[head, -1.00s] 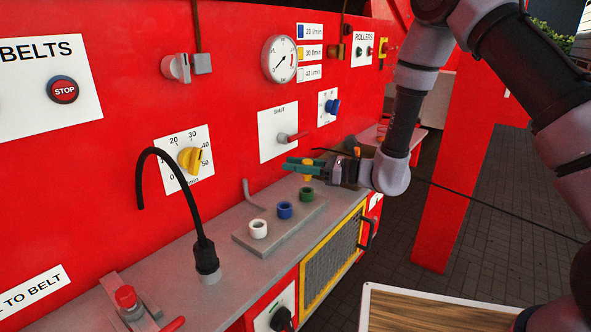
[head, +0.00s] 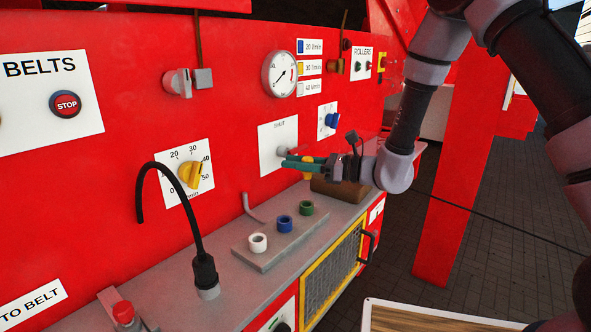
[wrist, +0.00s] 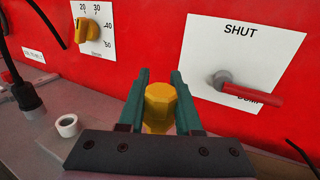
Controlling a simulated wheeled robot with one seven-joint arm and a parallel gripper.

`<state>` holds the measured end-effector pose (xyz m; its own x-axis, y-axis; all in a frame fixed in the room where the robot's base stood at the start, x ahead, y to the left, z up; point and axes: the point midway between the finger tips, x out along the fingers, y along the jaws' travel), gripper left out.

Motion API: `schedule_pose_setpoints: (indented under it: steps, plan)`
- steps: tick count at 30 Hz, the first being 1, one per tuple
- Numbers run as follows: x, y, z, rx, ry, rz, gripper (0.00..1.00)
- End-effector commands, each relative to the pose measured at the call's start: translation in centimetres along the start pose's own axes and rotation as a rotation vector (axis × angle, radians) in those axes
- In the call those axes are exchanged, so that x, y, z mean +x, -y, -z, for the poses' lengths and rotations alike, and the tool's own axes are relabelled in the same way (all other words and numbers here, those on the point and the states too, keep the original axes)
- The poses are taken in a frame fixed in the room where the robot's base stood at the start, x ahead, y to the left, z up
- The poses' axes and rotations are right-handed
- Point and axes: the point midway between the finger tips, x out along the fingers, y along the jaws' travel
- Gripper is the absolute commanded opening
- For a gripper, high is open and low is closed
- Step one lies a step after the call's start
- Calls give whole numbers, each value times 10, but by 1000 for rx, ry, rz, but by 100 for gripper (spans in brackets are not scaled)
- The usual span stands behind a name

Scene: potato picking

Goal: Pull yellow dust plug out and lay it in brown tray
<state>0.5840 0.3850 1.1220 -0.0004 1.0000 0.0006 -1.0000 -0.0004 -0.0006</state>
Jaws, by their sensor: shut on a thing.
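The yellow dust plug (head: 308,170) is between the green fingers of my gripper (head: 300,163), which is shut on it. In the wrist view the plug (wrist: 158,108) shows as a faceted yellow knob between the two fingers. It is held in the air above the grey ledge, level with the SHUT label; its lower end is hidden in the wrist view. The brown tray (head: 345,191) appears as a low brown block on the ledge, below and right of the plug, partly hidden by my gripper.
White (head: 258,243), blue (head: 285,224) and green (head: 306,208) round pieces stand in a row on a grey plate. A red-handled lever (wrist: 250,90) sticks out of the panel close to my gripper. A black cable (head: 205,270) rises from the ledge at left.

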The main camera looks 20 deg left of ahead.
Motion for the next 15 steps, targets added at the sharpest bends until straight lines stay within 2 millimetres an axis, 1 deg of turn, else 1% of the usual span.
schedule_pose_setpoints:
  steps: [10,15]
  plan:
    - [0,0,-2,0,0,0,0]
    - [0,0,-11,-3,1,0,0]
